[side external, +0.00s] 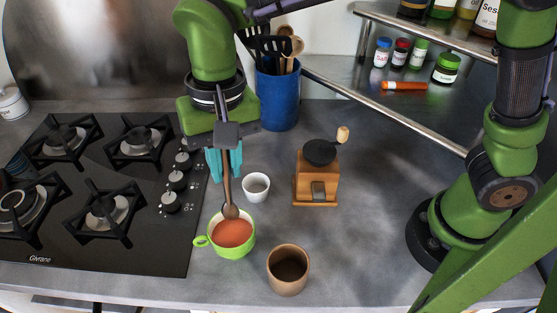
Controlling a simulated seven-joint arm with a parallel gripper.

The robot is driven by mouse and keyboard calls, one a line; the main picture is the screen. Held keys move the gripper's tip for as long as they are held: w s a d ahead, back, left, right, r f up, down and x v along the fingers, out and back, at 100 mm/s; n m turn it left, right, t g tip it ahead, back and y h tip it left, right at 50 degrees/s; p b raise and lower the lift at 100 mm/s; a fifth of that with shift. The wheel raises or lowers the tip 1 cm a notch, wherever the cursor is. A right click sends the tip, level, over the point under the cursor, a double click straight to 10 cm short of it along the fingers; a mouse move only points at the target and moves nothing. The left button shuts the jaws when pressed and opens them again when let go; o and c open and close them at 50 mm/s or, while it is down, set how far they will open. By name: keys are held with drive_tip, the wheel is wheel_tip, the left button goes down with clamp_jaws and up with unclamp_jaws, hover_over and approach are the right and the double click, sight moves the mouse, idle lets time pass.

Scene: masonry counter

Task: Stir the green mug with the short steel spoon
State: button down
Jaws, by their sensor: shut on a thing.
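The green mug (249,249) stands upright on the grey counter, its handle to the left, holding an orange-red liquid. My gripper (224,176), with teal fingers, points down behind and above the mug. It is shut on the spoon (231,212), which hangs nearly upright with its bowl end down. The spoon looks brownish grey here, and its upper part is partly hidden by the gripper. Its bowl overlaps the mug's far rim in the picture; I cannot tell whether it touches the rim or the liquid.
A small white cup (256,190) stands just behind the mug to the right, and a brown cup (287,281) in front to the right. A wooden grinder (316,190) and a blue utensil crock (278,103) stand farther back. The black cooktop (150,245) is left.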

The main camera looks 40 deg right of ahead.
drive_tip(key=shift+r, duration=0.1)
drive_tip(key=shift+r, duration=1.95)
